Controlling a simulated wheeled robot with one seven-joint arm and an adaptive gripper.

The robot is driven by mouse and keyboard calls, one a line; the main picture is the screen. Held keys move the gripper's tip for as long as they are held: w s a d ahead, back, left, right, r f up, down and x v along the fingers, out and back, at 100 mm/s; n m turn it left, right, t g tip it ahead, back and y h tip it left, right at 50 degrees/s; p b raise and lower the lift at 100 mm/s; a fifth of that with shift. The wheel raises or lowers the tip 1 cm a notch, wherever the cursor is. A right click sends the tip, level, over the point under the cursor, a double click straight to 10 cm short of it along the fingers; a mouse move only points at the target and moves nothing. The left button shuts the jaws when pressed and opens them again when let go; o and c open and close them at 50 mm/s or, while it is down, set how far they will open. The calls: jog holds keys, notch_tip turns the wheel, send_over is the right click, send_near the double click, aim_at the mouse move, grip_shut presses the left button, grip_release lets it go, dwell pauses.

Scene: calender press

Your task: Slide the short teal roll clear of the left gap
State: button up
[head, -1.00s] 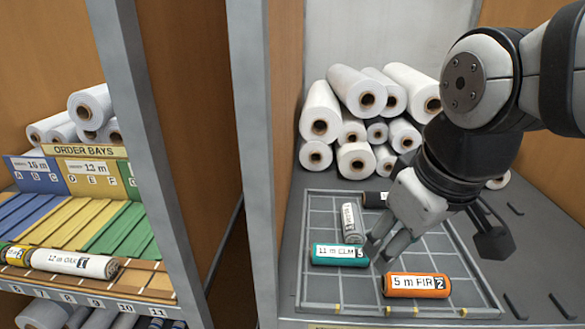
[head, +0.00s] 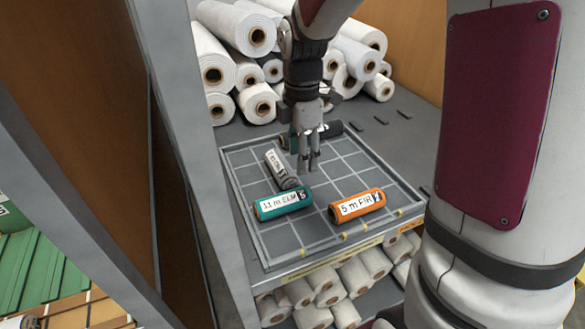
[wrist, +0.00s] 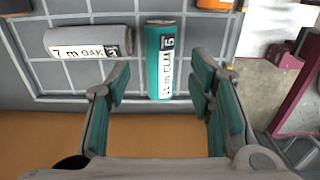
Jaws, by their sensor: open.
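The teal roll (head: 284,203), labelled 11 m ELM 5, lies on the front left part of the gridded tray (head: 330,238). In the wrist view the teal roll (wrist: 160,62) lies lengthwise beyond my open fingers, apart from them. My gripper (head: 308,168) points down over the tray, behind the teal roll and right of the grey roll. Its fingers (wrist: 165,95) are apart with nothing between them. The grey roll (head: 281,168) lies behind the teal one; its label reads 7 m OAK in the wrist view (wrist: 88,41). I cannot make out the left gap.
An orange roll (head: 357,205), labelled 5 m FIR, lies right of the teal roll. A dark roll (head: 331,129) lies at the tray's back, partly hidden by my gripper. White rolls (head: 236,28) are piled behind. A grey upright (head: 182,130) stands left.

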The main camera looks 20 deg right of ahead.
aim_at(300, 191)
notch_tip(300, 191, down, 13)
jog(key=shift+r, duration=0.15)
dwell(0.4)
jog(key=c, duration=0.8)
jog(key=shift+d+r, duration=0.1)
jog(key=shift+d, duration=4.9)
jog(key=shift+c, duration=0.2)
jog(key=shift+d, duration=0.1)
jog(key=shift+d, duration=2.9)
jog(key=o, duration=1.3)
jog(key=shift+c, duration=0.2)
